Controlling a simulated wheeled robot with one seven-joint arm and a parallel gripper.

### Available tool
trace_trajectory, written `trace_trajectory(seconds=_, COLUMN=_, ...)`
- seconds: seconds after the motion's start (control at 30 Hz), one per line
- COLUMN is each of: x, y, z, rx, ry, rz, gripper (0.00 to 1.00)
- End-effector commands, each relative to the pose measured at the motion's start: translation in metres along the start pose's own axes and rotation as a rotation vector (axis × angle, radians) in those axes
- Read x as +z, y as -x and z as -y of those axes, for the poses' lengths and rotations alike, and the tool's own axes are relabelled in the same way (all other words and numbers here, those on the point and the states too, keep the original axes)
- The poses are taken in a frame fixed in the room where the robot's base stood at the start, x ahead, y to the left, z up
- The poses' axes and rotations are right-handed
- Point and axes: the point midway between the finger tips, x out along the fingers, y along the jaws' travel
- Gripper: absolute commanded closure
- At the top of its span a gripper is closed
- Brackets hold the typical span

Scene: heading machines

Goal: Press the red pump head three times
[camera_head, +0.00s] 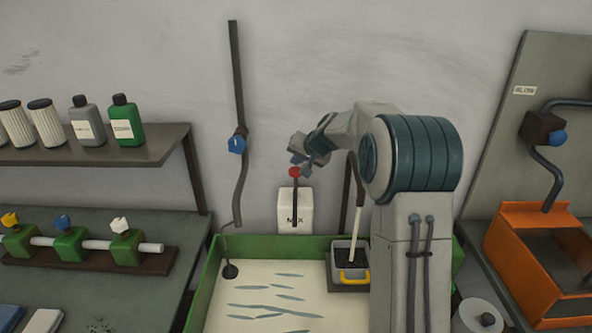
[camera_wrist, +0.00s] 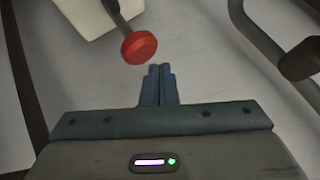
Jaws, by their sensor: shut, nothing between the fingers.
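The red pump head (camera_head: 294,172) sits on a dark stem above a white container (camera_head: 290,210) with dark lettering on its front. In the wrist view the red pump head (camera_wrist: 139,47) is just beyond and slightly left of my fingertips, with the white container (camera_wrist: 92,14) behind it at the top. My gripper (camera_head: 297,155) is just above the pump head in the head view. In the wrist view my gripper (camera_wrist: 160,68) has its blue fingers together with nothing between them. A small gap shows between fingers and pump head in the wrist view.
A green-rimmed basin (camera_head: 282,242) with pale liquid lies in front of the container. A small grey bin (camera_head: 348,273) with a yellow handle is at its right. An orange box (camera_head: 541,215) stands at right.

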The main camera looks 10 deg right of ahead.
Motion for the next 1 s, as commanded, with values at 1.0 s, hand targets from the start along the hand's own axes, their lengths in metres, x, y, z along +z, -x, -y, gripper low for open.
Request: trace_trajectory(seconds=1.0, x=0.0043, y=-0.0061, z=-0.0045, rx=0.000, ry=0.000, rz=0.000, gripper=1.00)
